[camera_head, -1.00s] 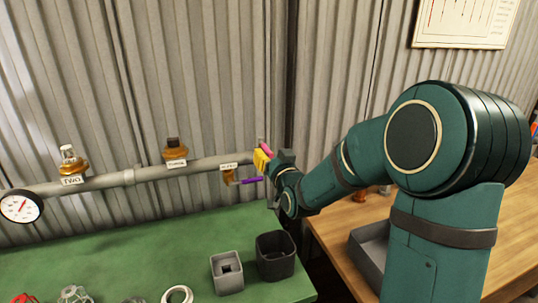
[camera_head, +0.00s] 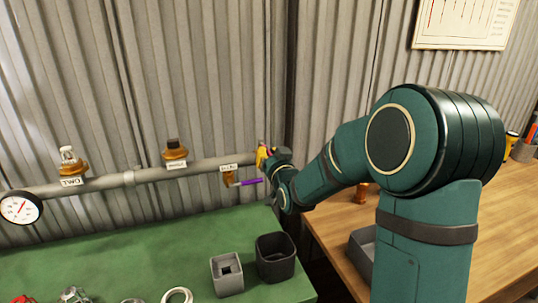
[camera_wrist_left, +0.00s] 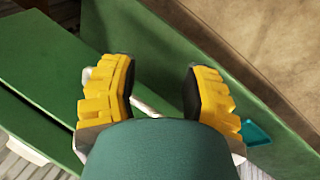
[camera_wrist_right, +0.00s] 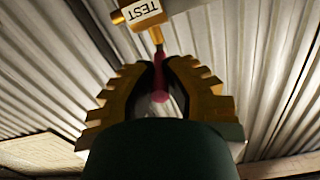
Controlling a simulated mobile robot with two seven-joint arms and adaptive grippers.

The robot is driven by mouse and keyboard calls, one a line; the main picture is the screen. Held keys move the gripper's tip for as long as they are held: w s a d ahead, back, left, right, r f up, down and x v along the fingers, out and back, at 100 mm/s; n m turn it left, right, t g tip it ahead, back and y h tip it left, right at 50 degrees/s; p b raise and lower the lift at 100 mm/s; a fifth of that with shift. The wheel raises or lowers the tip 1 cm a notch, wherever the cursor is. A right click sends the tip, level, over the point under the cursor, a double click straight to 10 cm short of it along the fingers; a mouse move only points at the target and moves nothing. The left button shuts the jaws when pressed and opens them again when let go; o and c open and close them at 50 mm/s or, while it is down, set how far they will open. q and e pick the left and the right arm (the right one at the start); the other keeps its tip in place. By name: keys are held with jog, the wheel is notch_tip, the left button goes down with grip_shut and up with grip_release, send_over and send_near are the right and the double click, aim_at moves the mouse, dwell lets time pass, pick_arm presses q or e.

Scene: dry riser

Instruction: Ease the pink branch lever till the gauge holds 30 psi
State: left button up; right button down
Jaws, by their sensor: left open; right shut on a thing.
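The pink lever (camera_wrist_right: 160,84) runs from the pipe fitting with the TEST tag (camera_wrist_right: 142,13) down between the jaws of my right gripper (camera_wrist_right: 160,78), which is shut on it. In the head view my right gripper (camera_head: 264,157) is at the pipe's right end and largely hides the lever. The round white gauge (camera_head: 20,207) is at the pipe's left end; its red needle points up and right, but the numbers are too small to read. My left gripper (camera_wrist_left: 160,85) is open and empty in the left wrist view, and out of the head view.
Two open boxes (camera_head: 227,276) (camera_head: 275,255) and loose parts sit on the green bench (camera_head: 120,255) below.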

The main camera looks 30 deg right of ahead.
jog(key=shift+a, duration=0.15)
jog(key=shift+w+a+m+g+h+p, duration=0.3)
jog(key=shift+a+m+g+h+p, duration=0.35)
jog(key=shift+m+h, duration=0.55)
jog(key=shift+w+a+m+g+h+p, duration=0.45)
jog(key=shift+m+g+h+p, duration=0.3)
jog(key=shift+h, duration=0.8)
jog(key=shift+w+a+m+g+h+p, duration=0.2)
jog(key=shift+a+m+g+h+p, duration=0.5)
jog(key=shift+m+h, duration=0.5)
jog(key=shift+d+h, duration=0.1)
jog(key=shift+h, duration=0.15)
jog(key=c, duration=1)
grip_release()
